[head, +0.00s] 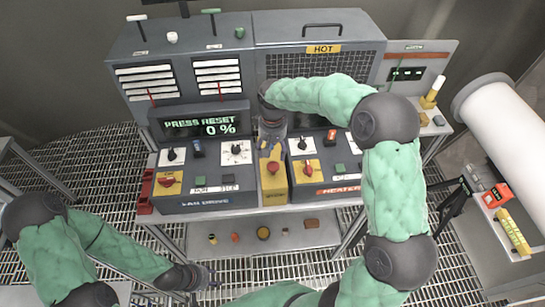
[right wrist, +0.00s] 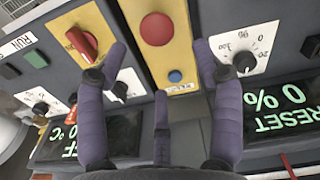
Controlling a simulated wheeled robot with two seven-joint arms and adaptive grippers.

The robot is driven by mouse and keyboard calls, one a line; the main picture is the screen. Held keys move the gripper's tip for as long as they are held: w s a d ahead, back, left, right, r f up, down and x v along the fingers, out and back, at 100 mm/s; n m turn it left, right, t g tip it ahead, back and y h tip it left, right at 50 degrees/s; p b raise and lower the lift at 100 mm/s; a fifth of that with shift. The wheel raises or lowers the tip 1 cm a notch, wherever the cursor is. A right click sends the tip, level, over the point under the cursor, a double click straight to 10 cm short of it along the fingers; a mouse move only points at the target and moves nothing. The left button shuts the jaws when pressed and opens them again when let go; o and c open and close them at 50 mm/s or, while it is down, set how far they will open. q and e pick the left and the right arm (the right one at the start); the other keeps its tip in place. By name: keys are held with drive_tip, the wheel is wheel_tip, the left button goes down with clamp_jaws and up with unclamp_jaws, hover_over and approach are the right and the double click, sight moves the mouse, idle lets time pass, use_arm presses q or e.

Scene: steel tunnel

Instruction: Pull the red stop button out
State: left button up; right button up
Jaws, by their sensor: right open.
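The red stop button (head: 272,168) is a round mushroom head on the narrow yellow panel between the two consoles. It also shows in the right wrist view (right wrist: 157,28), with a small blue button (right wrist: 175,77) on the same panel. My right gripper (head: 272,136) is above the yellow panel. In the right wrist view its fingers (right wrist: 160,60) are spread wide, with the red button beyond and between the tips, apart from them. Nothing is between the fingers. My left gripper (head: 208,277) is low at the front, away from the consoles; its finger opening is unclear.
Red rotary switches on yellow plates sit on the left console (head: 166,181) and right console (head: 309,169), close to the button. The left display (head: 205,125) reads PRESS RESET 0 %. A lower shelf (head: 330,238) holds several small items.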

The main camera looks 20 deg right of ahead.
wheel_tip(320, 180, up, 6)
drive_tip(key=shift+f, duration=0.1)
drive_tip(key=shift+f, duration=0.1)
idle(0.6)
